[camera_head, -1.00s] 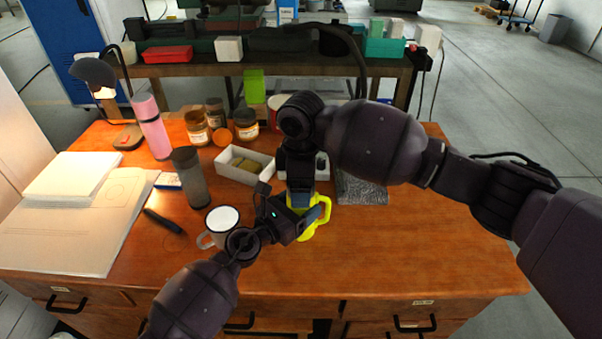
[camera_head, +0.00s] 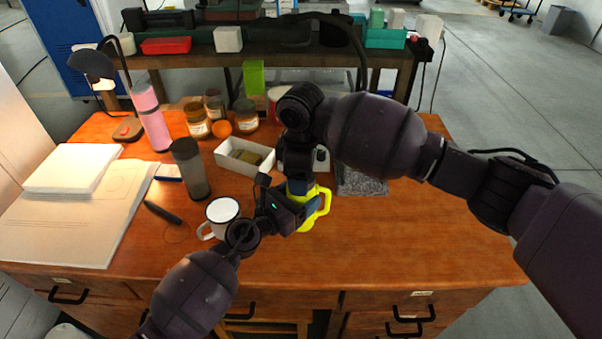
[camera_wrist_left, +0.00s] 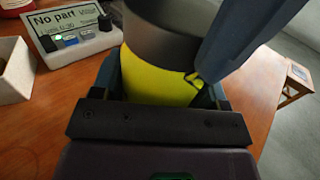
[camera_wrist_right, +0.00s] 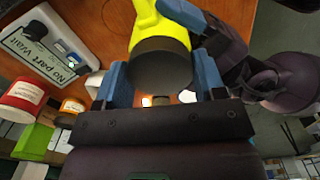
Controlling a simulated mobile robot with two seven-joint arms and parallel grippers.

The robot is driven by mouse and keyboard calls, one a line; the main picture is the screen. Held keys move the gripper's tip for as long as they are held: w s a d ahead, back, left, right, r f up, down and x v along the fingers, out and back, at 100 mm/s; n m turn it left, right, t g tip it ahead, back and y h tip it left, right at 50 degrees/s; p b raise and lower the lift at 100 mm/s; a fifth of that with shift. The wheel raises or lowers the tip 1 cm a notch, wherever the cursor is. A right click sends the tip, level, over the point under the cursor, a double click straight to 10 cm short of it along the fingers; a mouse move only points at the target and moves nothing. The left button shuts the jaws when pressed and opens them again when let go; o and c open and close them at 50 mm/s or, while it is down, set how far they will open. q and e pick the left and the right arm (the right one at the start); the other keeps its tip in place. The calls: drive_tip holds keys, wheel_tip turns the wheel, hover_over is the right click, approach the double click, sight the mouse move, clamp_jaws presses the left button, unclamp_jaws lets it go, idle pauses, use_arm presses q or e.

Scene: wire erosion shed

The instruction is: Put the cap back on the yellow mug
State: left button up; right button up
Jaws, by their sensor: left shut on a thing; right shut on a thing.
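The yellow mug (camera_head: 320,207) stands near the middle of the wooden desk, partly hidden by my grippers. My left gripper (camera_head: 297,209) is shut on the mug's body from the near left side; the yellow wall (camera_wrist_left: 160,82) shows between its fingers in the left wrist view. The dark grey cap (camera_wrist_right: 160,66) is at the mug's mouth, right against the yellow rim in both wrist views. My right gripper (camera_wrist_right: 160,82) reaches down from above and is shut on the cap, its blue fingers on either side. Whether the cap is fully seated cannot be told.
A white enamel mug (camera_head: 221,213) stands close left of my left gripper. A grey tumbler (camera_head: 190,170), a white bin (camera_head: 232,158) and several jars stand behind. A dark textured slab (camera_head: 362,182) lies right of the mug. The desk's right front is clear.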

drive_tip(key=o, duration=1)
drive_tip(key=shift+r, duration=0.1)
drive_tip(key=shift+r, duration=2.2)
drive_tip(key=shift+c, duration=0.4)
drive_tip(key=shift+r+n, duration=0.8)
drive_tip(key=shift+r, duration=0.9)
drive_tip(key=shift+f, duration=4)
